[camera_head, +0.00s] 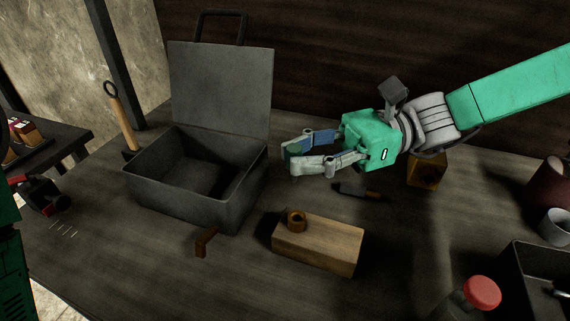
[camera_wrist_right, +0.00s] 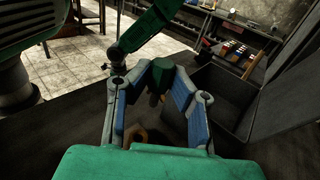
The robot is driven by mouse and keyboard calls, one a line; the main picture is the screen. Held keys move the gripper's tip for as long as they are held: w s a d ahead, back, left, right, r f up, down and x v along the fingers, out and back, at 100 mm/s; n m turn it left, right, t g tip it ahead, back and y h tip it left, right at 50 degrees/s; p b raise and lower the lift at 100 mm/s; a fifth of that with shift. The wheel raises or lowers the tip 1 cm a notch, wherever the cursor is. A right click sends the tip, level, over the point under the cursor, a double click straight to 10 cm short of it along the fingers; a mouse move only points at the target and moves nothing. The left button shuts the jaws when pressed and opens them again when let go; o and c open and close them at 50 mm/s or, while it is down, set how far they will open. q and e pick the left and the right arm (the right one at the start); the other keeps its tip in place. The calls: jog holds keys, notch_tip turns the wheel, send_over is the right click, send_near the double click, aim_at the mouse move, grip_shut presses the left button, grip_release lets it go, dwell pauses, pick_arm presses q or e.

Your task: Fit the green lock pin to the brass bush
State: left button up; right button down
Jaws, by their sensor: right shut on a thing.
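The brass bush (camera_head: 297,221) stands on the left end of a wooden block (camera_head: 325,246), its opening facing up. My right gripper (camera_head: 299,158) is shut on the green lock pin (camera_head: 294,148), which shows only partly between the fingertips. In the right wrist view, the green pin (camera_wrist_right: 160,70) shows at the meeting point of the fingers. The gripper is above the table, beyond the block and clear of the bush. Part of my left arm shows at the left edge of the head view; its gripper cannot be made out.
An open grey metal box (camera_head: 185,206) with a raised lid stands left of the block. A small brown piece (camera_head: 205,242) lies before it. A small trowel-like tool (camera_head: 358,190) lies behind the block. A red-capped bottle (camera_head: 482,293) and dark bin (camera_head: 530,262) stand at right.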

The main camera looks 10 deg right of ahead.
pick_arm(q)
jog(key=shift+a+f, duration=0.35)
jog(key=shift+f, duration=0.05)
pick_arm(e)
jog(key=shift+s+a+g, duration=0.1)
jog(key=shift+s+g, duration=0.25)
jog(key=shift+g, duration=0.05)
pick_arm(q)
jog(key=shift+r, duration=0.1)
pick_arm(e)
jog(key=shift+r, duration=0.1)
